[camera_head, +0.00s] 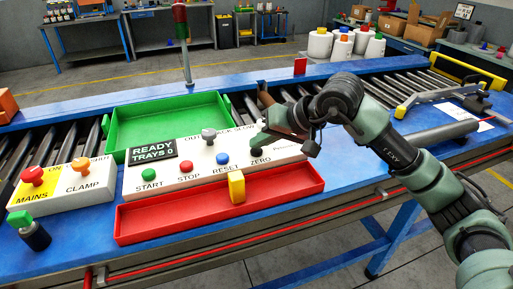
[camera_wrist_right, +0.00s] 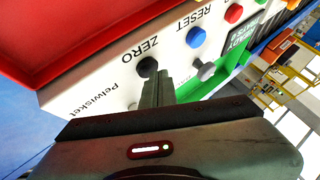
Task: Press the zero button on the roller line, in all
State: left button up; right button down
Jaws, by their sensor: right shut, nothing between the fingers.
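The white control panel (camera_head: 190,178) of the roller line carries a row of buttons labelled START, STOP, RESET and ZERO. The black zero button (camera_wrist_right: 147,66) shows in the right wrist view beside its ZERO label. My right gripper (camera_wrist_right: 157,82) is shut and empty, its fingertips at the button and overlapping its edge. I cannot tell whether they touch or press it. In the head view my right gripper (camera_head: 264,141) is over the panel's right end, just above the ZERO label, and mostly hides the button. The display (camera_head: 152,151) reads READY, TRAYS 0. My left gripper is not in view.
The blue reset button (camera_head: 222,159) and grey knob (camera_head: 209,136) are close left of my gripper. A red tray (camera_head: 150,224) lies in front, with a yellow block (camera_head: 236,187) at its back edge. A green tray (camera_head: 165,122) sits behind. A yellow-white switch box (camera_head: 62,189) stands left.

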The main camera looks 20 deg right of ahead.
aim_at(260, 151)
jog(key=shift+r, duration=0.8)
jog(key=shift+r+p, duration=0.1)
jog(key=shift+p, duration=0.2)
jog(key=shift+r+p, duration=1.25)
jog(key=shift+r, duration=1.15)
